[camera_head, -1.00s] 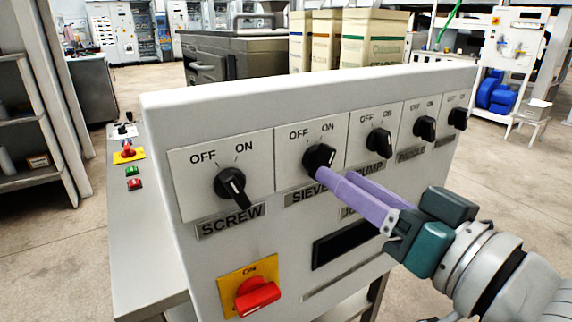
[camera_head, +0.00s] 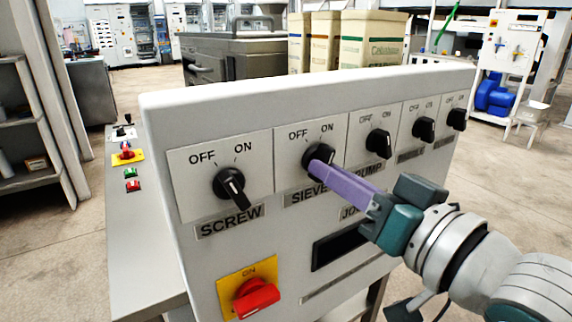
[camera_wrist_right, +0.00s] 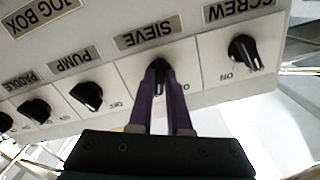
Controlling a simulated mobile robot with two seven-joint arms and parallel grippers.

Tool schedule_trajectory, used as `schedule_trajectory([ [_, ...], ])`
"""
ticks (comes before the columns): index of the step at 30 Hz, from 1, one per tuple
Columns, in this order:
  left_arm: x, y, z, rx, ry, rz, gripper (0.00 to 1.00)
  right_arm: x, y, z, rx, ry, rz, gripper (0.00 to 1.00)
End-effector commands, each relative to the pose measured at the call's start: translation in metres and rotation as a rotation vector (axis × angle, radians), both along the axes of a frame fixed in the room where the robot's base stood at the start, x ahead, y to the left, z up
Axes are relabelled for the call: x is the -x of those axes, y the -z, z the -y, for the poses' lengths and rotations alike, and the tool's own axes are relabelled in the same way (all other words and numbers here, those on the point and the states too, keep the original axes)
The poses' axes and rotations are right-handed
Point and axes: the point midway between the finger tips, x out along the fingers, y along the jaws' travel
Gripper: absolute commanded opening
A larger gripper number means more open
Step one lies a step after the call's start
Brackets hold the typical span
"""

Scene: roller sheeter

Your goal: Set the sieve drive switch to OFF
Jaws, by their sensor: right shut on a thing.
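The sieve switch (camera_head: 318,156) is a black rotary knob on a white plate marked OFF and ON, above the SIEVE label (camera_head: 305,197). My right gripper (camera_head: 316,168) has long purple fingers and is shut on the sieve knob, coming from the lower right. In the right wrist view the sieve knob (camera_wrist_right: 159,72) sits between the two purple fingertips (camera_wrist_right: 161,82). The fingers hide part of the knob in the head view, so its exact setting is hard to read. My left gripper is not in view.
The screw knob (camera_head: 229,185) stands left of the sieve knob and the pump knob (camera_head: 379,143) close on its right. Two further knobs follow. A red rotary switch (camera_head: 256,297) on a yellow plate and a dark display (camera_head: 340,245) lie below.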

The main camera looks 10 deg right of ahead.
Motion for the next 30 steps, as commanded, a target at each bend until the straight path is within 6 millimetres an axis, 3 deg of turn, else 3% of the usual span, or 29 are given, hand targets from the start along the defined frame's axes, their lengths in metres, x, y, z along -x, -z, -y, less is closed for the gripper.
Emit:
schedule_trajectory([
  [17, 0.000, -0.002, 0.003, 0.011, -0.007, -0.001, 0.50, 0.000, -0.001, 0.000, 0.027, -0.001, 0.011, 0.00],
  [30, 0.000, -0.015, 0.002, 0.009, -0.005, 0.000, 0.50, -0.001, -0.002, 0.001, 0.300, 0.001, 0.109, 0.00],
])
